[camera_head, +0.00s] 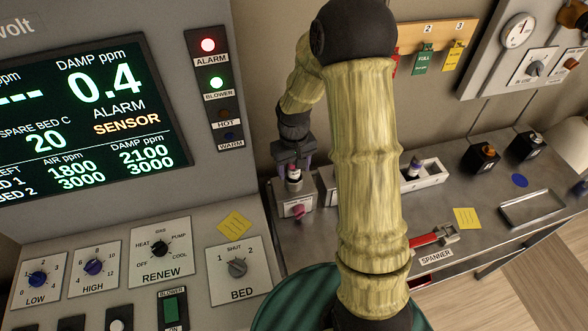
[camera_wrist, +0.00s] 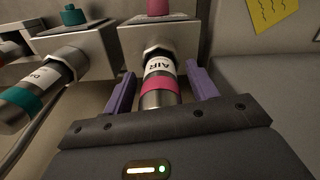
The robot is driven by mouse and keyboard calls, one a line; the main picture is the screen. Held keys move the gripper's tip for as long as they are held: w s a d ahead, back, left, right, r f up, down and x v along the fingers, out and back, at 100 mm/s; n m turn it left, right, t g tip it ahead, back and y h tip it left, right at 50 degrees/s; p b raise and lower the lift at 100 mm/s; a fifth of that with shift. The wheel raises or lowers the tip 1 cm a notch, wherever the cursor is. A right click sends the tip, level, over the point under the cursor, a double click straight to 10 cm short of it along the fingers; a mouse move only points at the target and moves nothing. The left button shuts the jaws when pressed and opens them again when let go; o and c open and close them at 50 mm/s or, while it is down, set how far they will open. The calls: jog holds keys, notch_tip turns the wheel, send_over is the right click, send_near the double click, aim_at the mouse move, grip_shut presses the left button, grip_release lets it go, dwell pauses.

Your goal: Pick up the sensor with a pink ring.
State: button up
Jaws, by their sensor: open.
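The sensor with a pink ring (camera_wrist: 159,84) is a metal cylinder with a white label reading AIR. It is fixed by a hex nut to a grey block (camera_wrist: 160,38) with a pink knob on top. In the wrist view my gripper (camera_wrist: 159,74) is open, with one purple finger on each side of the sensor. Whether the fingers touch it is unclear. In the head view the sensor (camera_head: 294,173) shows small below my gripper (camera_head: 292,163), and part of it is hidden by the gripper.
A second sensor with a teal ring (camera_wrist: 28,95) sits left of the pink one, on its own block (camera_wrist: 85,48). In the head view a white tray (camera_head: 425,178), a red spanner (camera_head: 425,239) and an empty metal tray (camera_head: 532,207) are on the bench. A control panel (camera_head: 95,160) stands at left.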

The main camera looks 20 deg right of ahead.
jog(key=shift+s+a, duration=0.1)
jog(key=shift+s, duration=0.1)
jog(key=c, duration=1.2)
jog(key=shift+w+r, duration=0.1)
jog(key=shift+r, duration=0.05)
jog(key=shift+w+r, duration=0.1)
jog(key=shift+r, duration=0.15)
notch_tip(320, 180, up, 9)
jog(key=shift+r+b, duration=0.15)
jog(key=shift+b, duration=1)
